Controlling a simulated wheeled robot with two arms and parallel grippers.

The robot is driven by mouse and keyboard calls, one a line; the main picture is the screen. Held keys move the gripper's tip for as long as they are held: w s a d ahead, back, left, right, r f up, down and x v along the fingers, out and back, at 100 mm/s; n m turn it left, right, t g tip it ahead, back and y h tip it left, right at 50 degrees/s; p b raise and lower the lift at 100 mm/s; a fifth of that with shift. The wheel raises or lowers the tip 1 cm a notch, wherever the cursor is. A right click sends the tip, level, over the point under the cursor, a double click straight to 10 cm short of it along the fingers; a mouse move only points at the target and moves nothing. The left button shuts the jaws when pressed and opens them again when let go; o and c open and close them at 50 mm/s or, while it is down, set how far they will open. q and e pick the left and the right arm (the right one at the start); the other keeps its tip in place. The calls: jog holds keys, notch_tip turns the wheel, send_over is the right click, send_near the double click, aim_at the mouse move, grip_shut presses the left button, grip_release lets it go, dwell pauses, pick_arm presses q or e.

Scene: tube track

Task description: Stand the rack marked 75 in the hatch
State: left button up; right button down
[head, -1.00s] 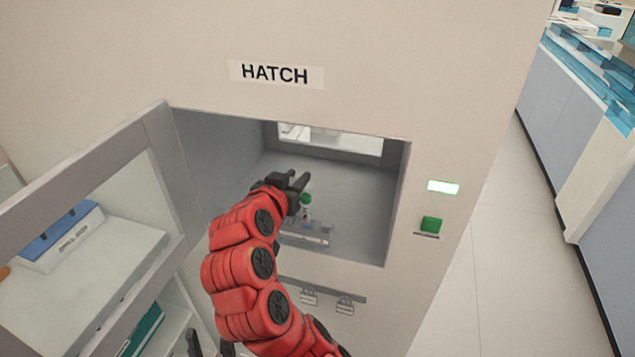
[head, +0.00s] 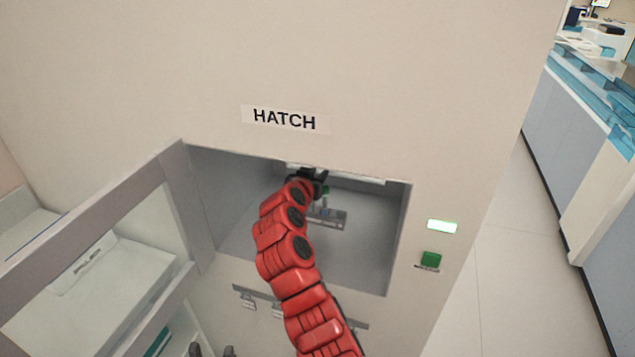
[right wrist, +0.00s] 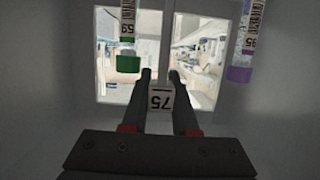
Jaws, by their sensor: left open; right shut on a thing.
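The hatch (head: 382,255) is an open grey recess in the white wall, under a HATCH sign. My right arm reaches into it. My right gripper (head: 318,180) is shut on the rack marked 75 (head: 330,222), a small grey rack inside the hatch. In the right wrist view the 75 tag (right wrist: 160,101) sits between the fingers. A green-capped tube (right wrist: 128,60) and a purple-capped tube (right wrist: 240,72) show on either side. I cannot tell whether the rack touches the hatch floor. My left gripper (head: 212,350) is open and empty at the bottom edge, outside the hatch.
The framed, glazed hatch door (head: 120,225) stands open at the left. A lit panel (head: 442,226) and a green button (head: 431,259) are right of the opening. A window shows at the hatch's back.

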jog(key=shift+f+p, duration=0.45)
jog(key=shift+f, duration=1.45)
jog(key=c, duration=0.7)
grip_release()
jog(key=shift+r, duration=0.1)
jog(key=b+v, duration=0.3)
jog(key=v, duration=0.9)
jog(key=shift+r, duration=0.1)
